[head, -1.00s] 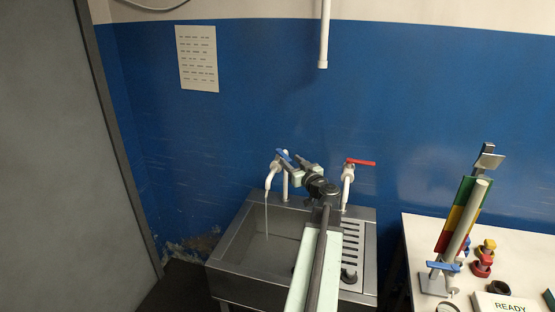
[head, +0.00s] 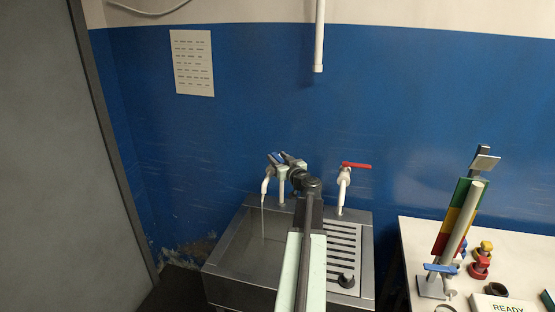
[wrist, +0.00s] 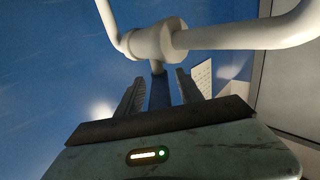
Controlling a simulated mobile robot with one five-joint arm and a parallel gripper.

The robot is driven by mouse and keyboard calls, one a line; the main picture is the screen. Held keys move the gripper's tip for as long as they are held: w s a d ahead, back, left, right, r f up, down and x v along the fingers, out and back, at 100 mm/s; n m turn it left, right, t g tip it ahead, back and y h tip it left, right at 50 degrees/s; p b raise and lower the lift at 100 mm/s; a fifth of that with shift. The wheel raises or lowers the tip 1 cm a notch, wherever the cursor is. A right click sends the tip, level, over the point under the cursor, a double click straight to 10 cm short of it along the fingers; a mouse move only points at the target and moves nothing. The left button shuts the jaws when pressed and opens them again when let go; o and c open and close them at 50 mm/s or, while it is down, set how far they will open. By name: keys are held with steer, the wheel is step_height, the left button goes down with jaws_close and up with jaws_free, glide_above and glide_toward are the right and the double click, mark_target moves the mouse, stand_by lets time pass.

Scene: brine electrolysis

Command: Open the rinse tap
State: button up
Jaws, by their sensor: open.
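The blue-handled tap (head: 266,186) stands at the back left of the sink, with a thin stream of water (head: 263,222) falling from its white spout. In the wrist view its white body (wrist: 155,40) is close ahead, and its blue lever (wrist: 159,98) lies between my two fingers. My gripper (wrist: 159,78) is open around the lever, and a gap seems to show on at least one side. In the head view my gripper (head: 280,158) is at the tap's top, partly hiding the lever. A second tap with a red lever (head: 356,166) stands to the right.
The steel sink (head: 222,262) has a slotted drainboard (head: 342,240) on its right, with a small dark round item (head: 346,281) there. A white table (head: 415,240) with coloured parts stands at the right. A white pipe (head: 319,40) hangs down the wall above.

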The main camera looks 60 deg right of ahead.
jaws_close()
stand_by(1.3)
